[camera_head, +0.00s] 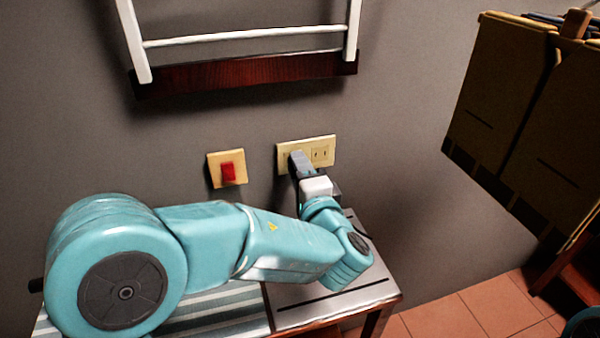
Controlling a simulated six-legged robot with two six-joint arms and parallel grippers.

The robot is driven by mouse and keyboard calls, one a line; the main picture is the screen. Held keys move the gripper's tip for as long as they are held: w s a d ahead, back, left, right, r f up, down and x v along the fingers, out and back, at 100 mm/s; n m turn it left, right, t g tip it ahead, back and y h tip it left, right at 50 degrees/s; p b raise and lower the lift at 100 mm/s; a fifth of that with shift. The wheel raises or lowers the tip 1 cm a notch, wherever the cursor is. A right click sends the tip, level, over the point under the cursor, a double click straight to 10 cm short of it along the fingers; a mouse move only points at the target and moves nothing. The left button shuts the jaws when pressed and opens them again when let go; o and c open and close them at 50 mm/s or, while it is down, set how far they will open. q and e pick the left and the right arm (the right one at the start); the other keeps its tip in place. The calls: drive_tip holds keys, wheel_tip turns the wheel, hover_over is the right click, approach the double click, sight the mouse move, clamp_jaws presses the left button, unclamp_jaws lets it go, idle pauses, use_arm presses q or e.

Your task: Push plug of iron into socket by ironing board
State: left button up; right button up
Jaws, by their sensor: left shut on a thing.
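The cream wall socket plate (322,152) is on the grey wall, above the back of the ironing board. My left arm reaches in from the left, and its gripper (300,160) is at the left part of this plate. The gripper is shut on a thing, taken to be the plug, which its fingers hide. I cannot tell whether the prongs are in the slots. The right outlet of the plate is bare. The ironing board (210,305) has a striped cover and a metal end plate (335,292). The iron does not show. My right gripper is out of view.
A cream switch plate with a red switch (228,173) is left of the socket. A white rack on a dark wood bar (245,72) hangs above. Cardboard-coloured panels (515,100) stand out at the right. Tiled floor (480,310) shows at lower right.

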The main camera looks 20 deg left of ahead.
use_arm(q)
drive_tip(key=shift+w+a, duration=0.25)
drive_tip(key=shift+w, duration=0.2)
idle(0.3)
drive_tip(key=o, duration=1.1)
drive_tip(key=b+v, duration=0.2)
drive_tip(key=v, duration=1.4)
drive_tip(key=shift+s+d, duration=0.1)
drive_tip(key=shift+s, duration=0.05)
drive_tip(key=shift+r, duration=0.1)
